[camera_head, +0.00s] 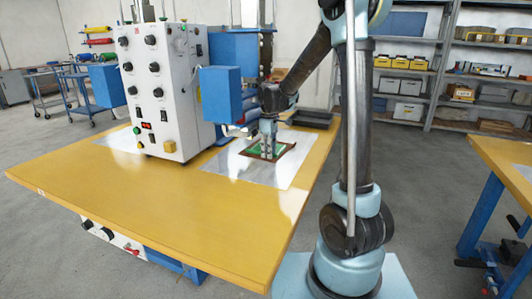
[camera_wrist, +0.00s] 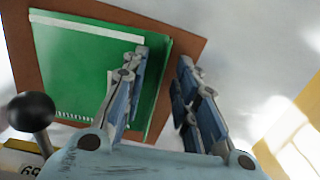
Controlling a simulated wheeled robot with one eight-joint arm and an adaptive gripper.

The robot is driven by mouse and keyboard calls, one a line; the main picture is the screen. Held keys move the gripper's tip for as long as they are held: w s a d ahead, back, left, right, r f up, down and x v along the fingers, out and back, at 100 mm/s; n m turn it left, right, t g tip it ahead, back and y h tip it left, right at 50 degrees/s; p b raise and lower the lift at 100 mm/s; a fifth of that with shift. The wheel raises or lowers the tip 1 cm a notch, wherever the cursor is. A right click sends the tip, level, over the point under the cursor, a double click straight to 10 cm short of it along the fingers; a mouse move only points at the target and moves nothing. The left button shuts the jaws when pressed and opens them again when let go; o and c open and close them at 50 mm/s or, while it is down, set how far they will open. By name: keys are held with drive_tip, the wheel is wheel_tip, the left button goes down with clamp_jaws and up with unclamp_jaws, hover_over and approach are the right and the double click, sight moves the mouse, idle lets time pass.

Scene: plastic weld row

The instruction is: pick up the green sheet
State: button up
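The green sheet (camera_wrist: 80,75) lies on a brown board (camera_wrist: 120,14) on the white area of the table. It has pale strips near its edges in the wrist view. In the head view the green sheet (camera_head: 253,151) is partly hidden by my gripper (camera_head: 268,156). My gripper (camera_wrist: 162,85) is open in the wrist view, with a clear gap between its fingers. The left finger is over the sheet and the right finger is past its right edge. I cannot tell whether either finger touches the sheet.
A white control machine (camera_head: 160,85) with knobs and blue blocks stands left of my gripper. A dark tray (camera_head: 310,118) sits behind it. The yellow tabletop (camera_head: 150,205) is clear in front. A black ball knob (camera_wrist: 31,111) is close by in the wrist view.

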clamp_jaws()
drive_tip(key=shift+r, duration=0.1)
